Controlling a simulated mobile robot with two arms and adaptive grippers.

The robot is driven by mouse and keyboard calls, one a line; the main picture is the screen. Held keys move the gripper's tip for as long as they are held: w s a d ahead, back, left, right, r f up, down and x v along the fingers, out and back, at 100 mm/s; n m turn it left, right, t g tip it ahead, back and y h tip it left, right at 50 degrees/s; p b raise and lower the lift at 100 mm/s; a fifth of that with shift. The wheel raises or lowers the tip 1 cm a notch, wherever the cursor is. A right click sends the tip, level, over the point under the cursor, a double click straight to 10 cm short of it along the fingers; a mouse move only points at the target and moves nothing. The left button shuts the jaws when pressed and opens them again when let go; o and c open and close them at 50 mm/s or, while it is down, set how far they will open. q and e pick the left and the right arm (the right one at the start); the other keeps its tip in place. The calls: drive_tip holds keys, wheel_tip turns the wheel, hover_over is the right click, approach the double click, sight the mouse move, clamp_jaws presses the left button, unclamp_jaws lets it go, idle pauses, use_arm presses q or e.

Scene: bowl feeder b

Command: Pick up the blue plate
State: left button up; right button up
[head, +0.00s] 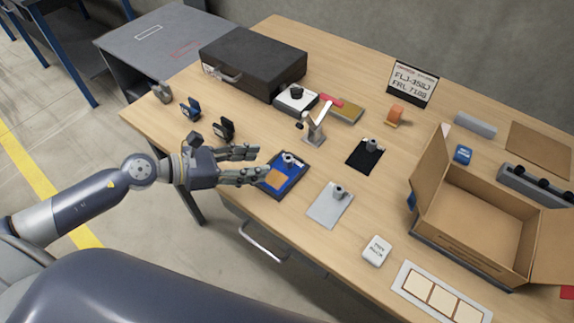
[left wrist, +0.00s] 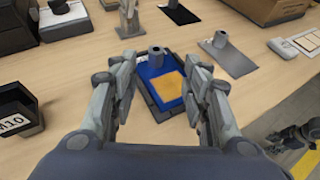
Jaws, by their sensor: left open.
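The blue plate (head: 295,169) lies in a dark tray or frame on the wooden table, with an orange square patch and a grey knob on its top. It also shows in the left wrist view (left wrist: 154,72), between the two fingers. My left gripper (head: 262,163) is open and empty, with its fingertips at the plate's left edge in the head view. In the left wrist view the fingers (left wrist: 162,78) appear on either side of the plate. I cannot tell whether they touch it.
A black plate (head: 366,154) and a silver plate (head: 329,205), each with a knob, lie to the right. An open cardboard box (head: 480,213) stands at the right. A small white lamp-like stand (head: 314,131) is behind the blue plate. A black case (head: 252,62) sits at the back left.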

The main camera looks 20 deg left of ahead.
sight(288, 157)
use_arm(q)
drive_tip(key=p+x, duration=0.1)
drive_tip(key=x, duration=0.2)
drive_tip(key=shift+w+r, duration=0.15)
drive_tip(key=shift+w+d, duration=0.15)
drive_tip(key=shift+d, duration=0.15)
drive_tip(key=shift+w+d, duration=0.2)
drive_tip(key=p+x, duration=0.1)
drive_tip(key=x, duration=0.3)
drive_tip(key=shift+w+a+p, duration=0.15)
drive_tip(key=shift+w+p, duration=0.1)
drive_tip(key=shift+p, duration=0.15)
drive_tip(key=shift+w+d+f, duration=0.15)
drive_tip(key=shift+d+f, duration=0.1)
drive_tip(key=shift+f, duration=0.1)
use_arm(e)
wheel_tip(288, 157, up, 3)
drive_tip(key=shift+s, duration=0.15)
drive_tip(key=shift+a, duration=0.2)
use_arm(q)
clamp_jaws()
use_arm(e)
drive_tip(key=shift+a, duration=0.35)
